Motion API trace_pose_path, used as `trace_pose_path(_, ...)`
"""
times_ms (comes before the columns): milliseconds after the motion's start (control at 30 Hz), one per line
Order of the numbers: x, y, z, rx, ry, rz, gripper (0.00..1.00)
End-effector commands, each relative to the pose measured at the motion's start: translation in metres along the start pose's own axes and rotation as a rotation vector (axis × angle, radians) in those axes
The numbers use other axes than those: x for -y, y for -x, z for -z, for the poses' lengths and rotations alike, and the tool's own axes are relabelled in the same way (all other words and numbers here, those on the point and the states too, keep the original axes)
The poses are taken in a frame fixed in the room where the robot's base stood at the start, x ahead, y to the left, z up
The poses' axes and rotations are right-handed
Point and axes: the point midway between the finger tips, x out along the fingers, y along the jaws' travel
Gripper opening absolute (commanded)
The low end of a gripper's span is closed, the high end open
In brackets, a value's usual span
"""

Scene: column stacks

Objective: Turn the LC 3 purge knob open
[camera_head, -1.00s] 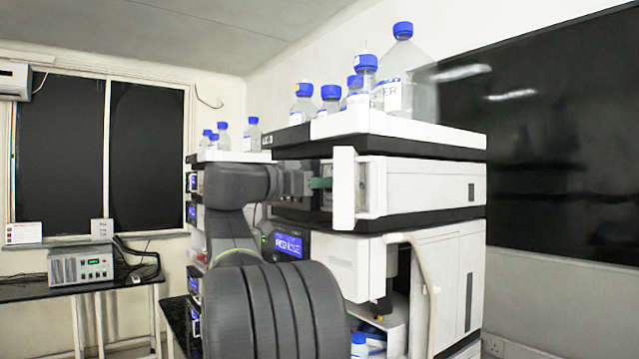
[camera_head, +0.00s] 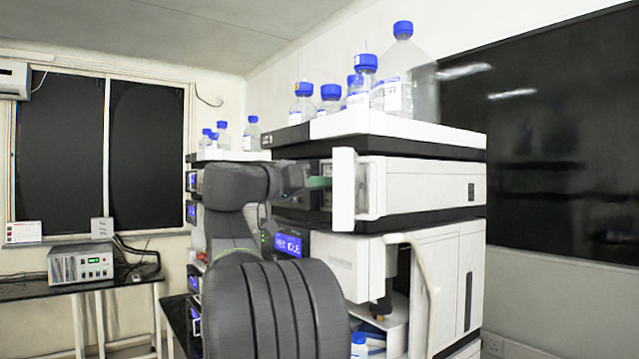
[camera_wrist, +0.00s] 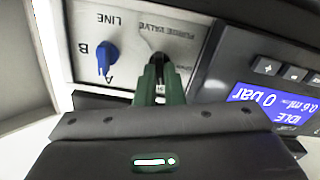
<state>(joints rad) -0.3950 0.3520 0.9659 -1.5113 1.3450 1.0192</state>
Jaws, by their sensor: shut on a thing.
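The purge valve panel (camera_wrist: 205,30) fills the upper middle of the wrist view, with printed "PURGE VALVE" and "LINE" labels. My gripper (camera_wrist: 158,66) has its green fingers shut at the purge knob, just below the "PURGE VALVE" print. The fingers hide nearly all of the knob, so its angle is hard to read. In the head view my gripper (camera_head: 318,182) reaches into the front of the upper module of the LC 3 stack (camera_head: 425,187), beside its open white door (camera_head: 344,190).
A blue line selector knob (camera_wrist: 106,57) sits left of the fingers. A lit display (camera_wrist: 268,106) reading IDLE and 0 bar is at right. Blue-capped bottles (camera_head: 405,85) stand on top of the stack. A white tube (camera_head: 425,270) hangs at its front.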

Motion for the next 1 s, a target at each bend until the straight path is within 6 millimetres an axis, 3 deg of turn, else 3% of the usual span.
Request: trace_pose_path(1000,0.0018,0.0002,0.0015,0.0,0.962,0.0,0.0)
